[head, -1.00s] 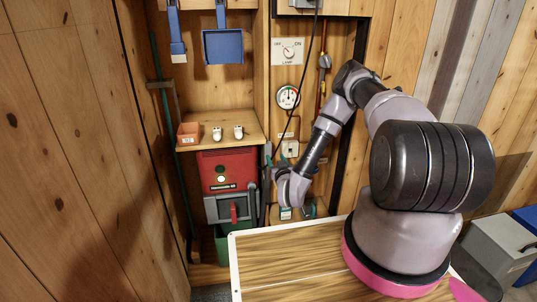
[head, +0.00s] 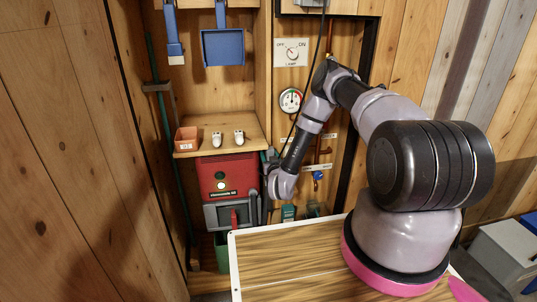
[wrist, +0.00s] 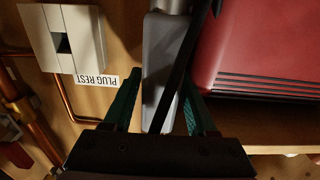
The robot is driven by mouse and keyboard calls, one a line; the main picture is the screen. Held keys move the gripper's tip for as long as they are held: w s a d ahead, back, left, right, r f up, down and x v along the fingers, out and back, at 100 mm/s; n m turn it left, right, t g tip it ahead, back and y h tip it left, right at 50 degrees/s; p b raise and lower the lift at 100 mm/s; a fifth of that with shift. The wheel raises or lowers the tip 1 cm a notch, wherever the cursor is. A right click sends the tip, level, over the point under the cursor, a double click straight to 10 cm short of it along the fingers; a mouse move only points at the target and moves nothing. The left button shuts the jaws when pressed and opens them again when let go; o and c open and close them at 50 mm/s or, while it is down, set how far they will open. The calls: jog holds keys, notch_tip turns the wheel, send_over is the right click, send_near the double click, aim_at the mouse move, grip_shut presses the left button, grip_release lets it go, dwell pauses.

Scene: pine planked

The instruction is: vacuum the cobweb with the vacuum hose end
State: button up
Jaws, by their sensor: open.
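My gripper (wrist: 160,108) is open in the wrist view, with green-padded fingers. A grey, box-like piece with a metal tube at its top, which looks like the vacuum hose end (wrist: 158,60), stands between the fingers. Whether the fingers touch it I cannot tell. A dark cable or strap crosses in front of it. In the head view my gripper is beside the red machine (head: 228,176), its fingers mostly hidden by my wrist. The red machine also fills the upper right of the wrist view (wrist: 265,50). I see no cobweb in either view.
A wooden shelf (head: 235,145) with an orange box (head: 187,139) is above the machine. A white plug rest (wrist: 62,38) and copper pipes (wrist: 55,92) are left of my gripper in the wrist view. A gauge (head: 291,100) is on the back wall. A wooden worktop (head: 290,265) is in front.

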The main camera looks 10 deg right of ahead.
jog(key=shift+w, duration=0.65)
grip_shut()
jog(key=shift+s, duration=2.05)
jog(key=shift+s, duration=2.5)
